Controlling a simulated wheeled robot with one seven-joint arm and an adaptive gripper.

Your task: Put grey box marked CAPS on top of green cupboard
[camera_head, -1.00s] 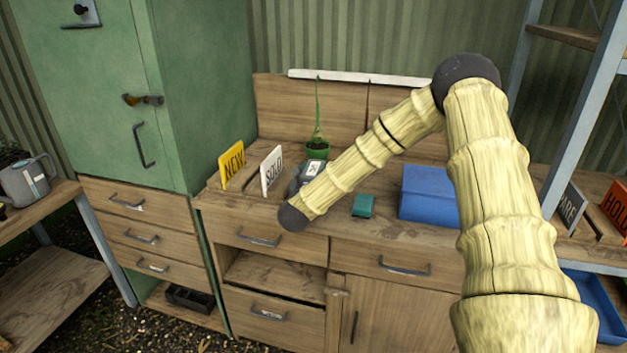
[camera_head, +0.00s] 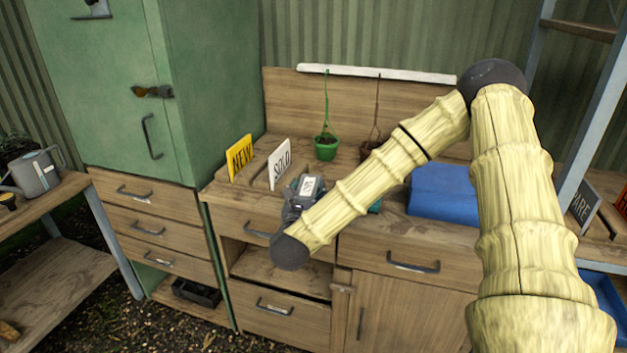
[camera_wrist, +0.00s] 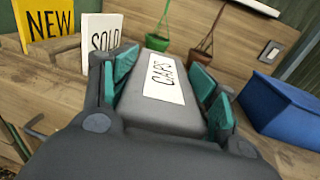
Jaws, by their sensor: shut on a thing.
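The grey box marked CAPS (camera_wrist: 160,93) is between the teal finger pads of my gripper (camera_wrist: 163,88) in the wrist view, with its white label facing up. My gripper is shut on it. In the head view the box (camera_head: 309,186) shows in part beyond the end of my arm, above the wooden workbench's left part; my gripper (camera_head: 297,200) is partly hidden by the arm there. The green cupboard (camera_head: 120,90) stands to the left of the workbench, its door shut. Its top is out of the frame.
A yellow NEW sign (camera_head: 239,157) and a white SOLD sign (camera_head: 279,162) stand on the workbench (camera_head: 235,192) near the cupboard. Behind are a green pot (camera_head: 326,148) and a brown hanging pot (camera_head: 370,148). A blue box (camera_head: 443,195) sits to the right.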

